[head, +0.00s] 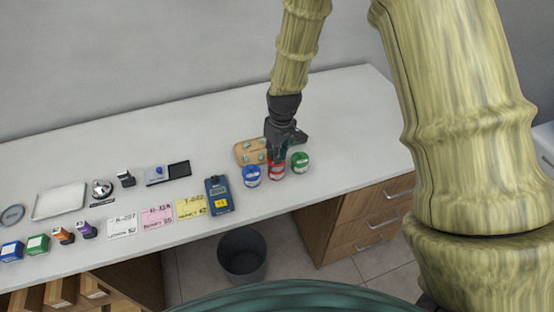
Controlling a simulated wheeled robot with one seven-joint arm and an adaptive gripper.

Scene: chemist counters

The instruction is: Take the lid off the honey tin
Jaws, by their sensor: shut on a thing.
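Three small tins stand in a row on the white counter: a blue tin (251,177), a red tin (276,174) and a green tin (300,163). The print on their labels is too small to read, so I cannot tell which is the honey tin. My gripper (277,157) points down over the middle, red tin and is shut on its top. The fingers partly hide the red tin's upper part, and I cannot tell whether its lid is apart from the body. The blue and green tins stand close on either side.
A wooden board (246,151) with small pale-green pieces lies just behind the tins. A dark blue device (218,195) and coloured cards, one yellow (191,208), lie to the left. A grey bin (242,255) stands on the floor. The counter right of the tins is clear.

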